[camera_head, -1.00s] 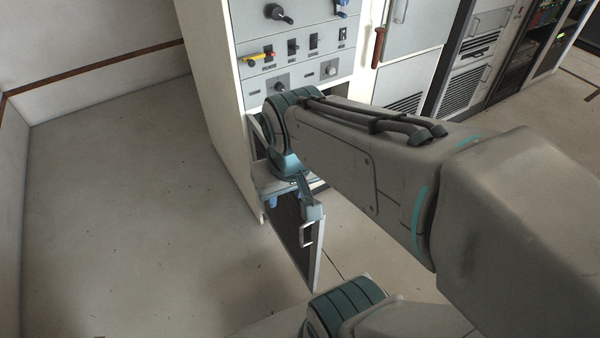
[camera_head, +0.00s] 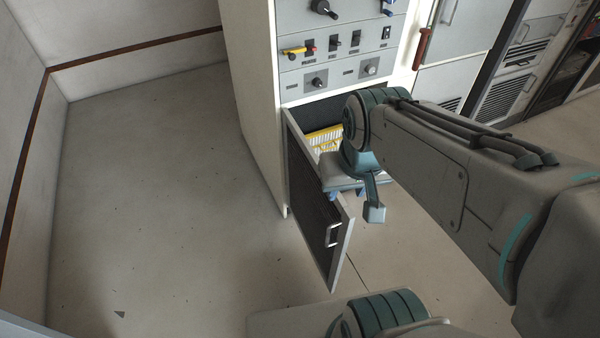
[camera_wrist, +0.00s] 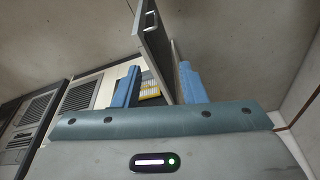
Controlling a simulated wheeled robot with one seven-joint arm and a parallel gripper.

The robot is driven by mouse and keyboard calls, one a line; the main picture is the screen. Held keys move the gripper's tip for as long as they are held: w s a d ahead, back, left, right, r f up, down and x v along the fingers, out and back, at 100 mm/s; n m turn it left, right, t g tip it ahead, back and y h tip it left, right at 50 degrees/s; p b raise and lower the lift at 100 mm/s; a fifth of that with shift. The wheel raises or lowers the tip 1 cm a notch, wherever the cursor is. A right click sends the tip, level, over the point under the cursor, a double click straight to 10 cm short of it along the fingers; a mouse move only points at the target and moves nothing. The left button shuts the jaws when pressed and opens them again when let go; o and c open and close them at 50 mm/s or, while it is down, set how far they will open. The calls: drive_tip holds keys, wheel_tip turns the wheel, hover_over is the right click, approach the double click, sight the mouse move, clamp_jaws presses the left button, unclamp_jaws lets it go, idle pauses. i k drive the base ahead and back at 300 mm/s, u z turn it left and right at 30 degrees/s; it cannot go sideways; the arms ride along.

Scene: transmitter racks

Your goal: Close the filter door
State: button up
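The filter door (camera_head: 312,195), a dark mesh panel with a pale frame and a small handle (camera_head: 333,235), stands open at the bottom of the white cabinet (camera_head: 256,100). My gripper (camera_head: 336,194) is at the upper part of the door, near its free edge; my arm hides part of the opening. In the wrist view the two blue fingers of my gripper (camera_wrist: 157,82) are wide apart. The door (camera_wrist: 153,45) shows edge-on, lined up between them in the picture. I cannot tell whether a finger touches it.
Yellow-and-white filter material (camera_head: 323,140) shows inside the open compartment. Above it is a grey panel with switches and knobs (camera_head: 345,45). A red handle (camera_head: 422,48) is on the neighbouring rack. The floor (camera_head: 170,190) left of the cabinet is clear.

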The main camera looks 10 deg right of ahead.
sight(325, 226)
drive_tip(key=u, duration=1.05)
drive_tip(key=k, duration=0.7)
drive_tip(key=z, duration=1.05)
drive_tip(key=i, duration=0.5)
drive_tip(key=z, duration=0.05)
